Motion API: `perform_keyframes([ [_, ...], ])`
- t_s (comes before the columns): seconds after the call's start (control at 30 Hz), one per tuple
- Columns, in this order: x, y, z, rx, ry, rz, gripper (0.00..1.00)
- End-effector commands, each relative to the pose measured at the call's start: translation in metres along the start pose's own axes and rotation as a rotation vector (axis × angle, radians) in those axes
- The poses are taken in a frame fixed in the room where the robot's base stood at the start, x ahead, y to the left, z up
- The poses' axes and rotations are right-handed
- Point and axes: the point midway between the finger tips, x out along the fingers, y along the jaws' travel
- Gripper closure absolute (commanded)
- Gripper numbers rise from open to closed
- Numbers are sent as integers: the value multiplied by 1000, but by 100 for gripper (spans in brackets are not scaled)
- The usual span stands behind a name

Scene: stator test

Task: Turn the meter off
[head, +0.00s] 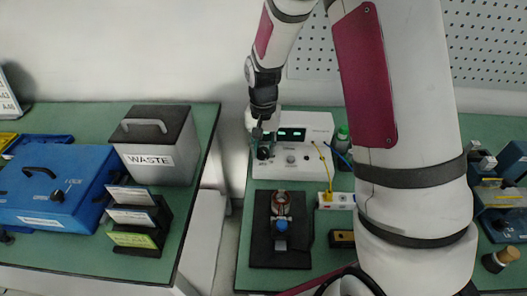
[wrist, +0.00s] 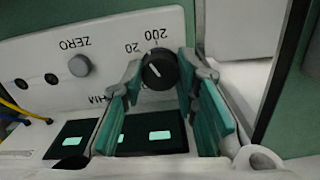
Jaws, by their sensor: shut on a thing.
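The meter (head: 318,163) is a white box on the green bench, with two lit green displays (head: 292,134). My gripper (head: 262,140) reaches down to the left part of its front panel. In the wrist view the panel appears upside down. There, the teal fingers of my gripper (wrist: 161,62) stand on both sides of the black range knob (wrist: 160,72) and are shut on it. The knob's white mark points toward the upper left, roughly toward the "20" label. The "200" label is beside it; other labels are partly hidden by the fingers. The displays (wrist: 158,135) are lit.
A grey ZERO knob (wrist: 79,65) sits beside the range knob. Yellow and blue leads run from the meter to a white socket strip (head: 335,200). A stator fixture (head: 262,235) stands in front. A WASTE bin (head: 178,165) and blue case (head: 60,195) are on the left bench.

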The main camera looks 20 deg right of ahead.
Motion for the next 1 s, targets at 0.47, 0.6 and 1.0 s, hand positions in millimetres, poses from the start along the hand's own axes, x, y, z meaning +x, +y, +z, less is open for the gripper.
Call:
perform_keyframes([
  [0.47, 0, 0, 0, -685, 0, -1, 90],
  [0.6, 0, 0, 0, -740, 0, -1, 90],
  [1.0, 0, 0, 0, -738, 0, 0, 55],
])
